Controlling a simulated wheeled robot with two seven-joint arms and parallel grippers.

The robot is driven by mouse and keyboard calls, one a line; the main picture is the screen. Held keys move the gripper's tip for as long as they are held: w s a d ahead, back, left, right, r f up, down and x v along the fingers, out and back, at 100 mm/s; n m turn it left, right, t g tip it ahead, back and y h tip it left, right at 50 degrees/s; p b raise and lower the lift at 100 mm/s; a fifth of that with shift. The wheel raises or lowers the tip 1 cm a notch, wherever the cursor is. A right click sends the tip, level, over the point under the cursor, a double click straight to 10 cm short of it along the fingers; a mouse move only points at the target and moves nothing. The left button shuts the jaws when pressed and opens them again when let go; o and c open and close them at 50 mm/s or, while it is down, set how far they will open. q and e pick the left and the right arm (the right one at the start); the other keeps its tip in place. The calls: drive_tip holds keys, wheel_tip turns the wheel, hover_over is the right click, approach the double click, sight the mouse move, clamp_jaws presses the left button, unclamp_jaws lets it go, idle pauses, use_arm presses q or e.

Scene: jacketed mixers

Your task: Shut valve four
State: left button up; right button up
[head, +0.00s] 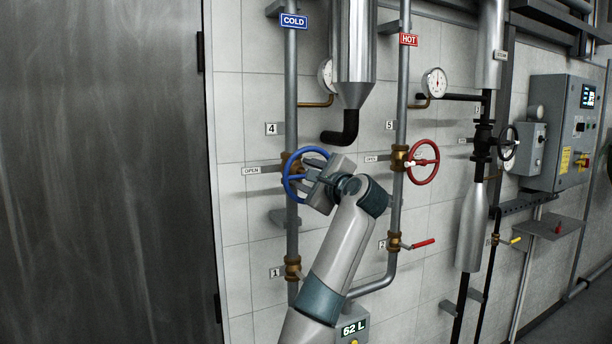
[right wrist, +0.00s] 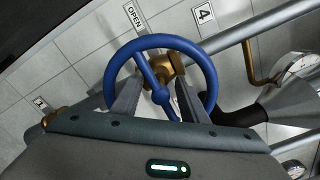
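Valve four is a blue handwheel (head: 296,174) with a brass body on the pipe under the COLD sign. The label 4 (head: 271,129) is above it, and an OPEN plate (head: 251,170) is to its left. My right gripper (head: 308,179) is at the wheel's right side, partly covering it. In the right wrist view, the blue wheel (right wrist: 205,62) fills the middle, with its brass stem behind. The two fingers of the right gripper (right wrist: 158,98) stand apart at the near part of the wheel; I cannot tell whether they touch it. My left gripper is not in view.
A red handwheel (head: 422,162), valve five, is to the right on the HOT pipe. A steel cone with a black spout (head: 343,132) hangs just above my right gripper. A red-handled valve (head: 423,244) is lower right. A dark metal panel (head: 100,170) fills the left.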

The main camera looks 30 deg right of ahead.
drive_tip(key=shift+s+d, duration=0.1)
drive_tip(key=shift+s, duration=0.05)
drive_tip(key=shift+s+f+b, duration=0.1)
drive_tip(key=shift+s+b, duration=0.4)
drive_tip(key=shift+s, duration=0.15)
drive_tip(key=s+b, duration=0.6)
drive_tip(key=s, duration=0.9)
drive_tip(key=shift+s+d, duration=0.2)
drive_tip(key=shift+s, duration=0.2)
